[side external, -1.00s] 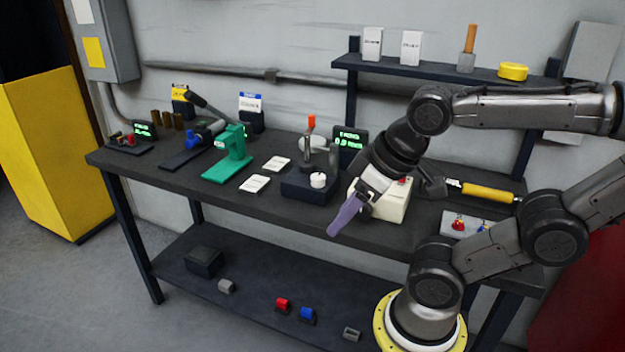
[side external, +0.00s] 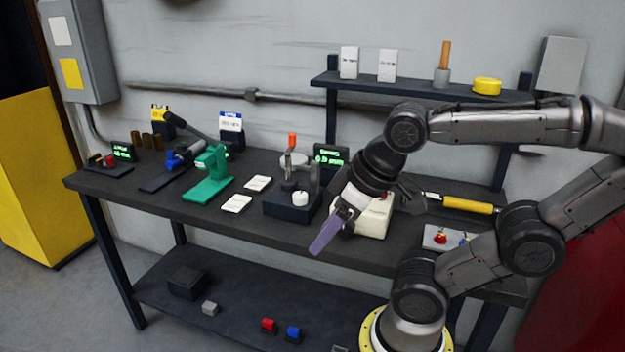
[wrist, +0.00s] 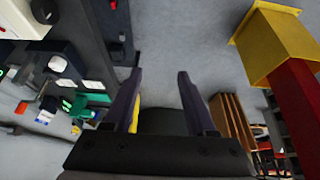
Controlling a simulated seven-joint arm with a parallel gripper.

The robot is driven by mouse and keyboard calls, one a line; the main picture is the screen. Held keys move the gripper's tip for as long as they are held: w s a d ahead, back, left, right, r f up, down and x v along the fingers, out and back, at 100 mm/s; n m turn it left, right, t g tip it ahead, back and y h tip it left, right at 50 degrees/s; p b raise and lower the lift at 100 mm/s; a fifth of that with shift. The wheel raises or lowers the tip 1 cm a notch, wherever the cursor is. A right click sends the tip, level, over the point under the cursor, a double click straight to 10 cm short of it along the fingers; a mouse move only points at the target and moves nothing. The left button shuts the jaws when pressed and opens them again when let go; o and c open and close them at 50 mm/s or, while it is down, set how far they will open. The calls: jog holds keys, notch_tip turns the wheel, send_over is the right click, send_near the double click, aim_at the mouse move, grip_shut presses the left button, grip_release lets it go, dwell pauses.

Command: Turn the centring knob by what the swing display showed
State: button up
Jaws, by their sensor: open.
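A white round knob (side external: 300,199) sits on a dark block (side external: 291,207) that carries an upright stand with an orange-red top (side external: 292,140). I take it for the centring knob. A small dark display (side external: 331,158) with green text stands just behind; its text is too small to read surely. My gripper (side external: 317,247) has purple fingers and hangs in front of a cream box, right of and nearer than the knob, apart from it. In the wrist view my gripper (wrist: 159,74) is open and empty over floor; a white knob (wrist: 57,63) shows at the left.
The cream box (side external: 372,217) stands close behind my gripper. A green press (side external: 210,172) and white cards (side external: 237,204) lie left of the block. A yellow-handled tool (side external: 468,205) lies right. A wall shelf (side external: 410,90) hangs above; a lower shelf (side external: 235,295) holds small blocks.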

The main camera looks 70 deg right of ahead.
dwell(0.7)
jog(key=o, duration=0.3)
jog(key=shift+s, duration=0.1)
jog(key=shift+o, duration=0.2)
jog(key=w+d+r+n+g, duration=0.1)
jog(key=w+d+r+n, duration=0.2)
jog(key=w+r, duration=0.4)
jog(key=m+g, duration=0.3)
jog(key=g, duration=0.2)
send_over(300, 194)
notch_tip(300, 194, down, 6)
notch_tip(300, 194, down, 14)
jog(key=shift+d+r, duration=0.1)
jog(key=shift+r, duration=0.15)
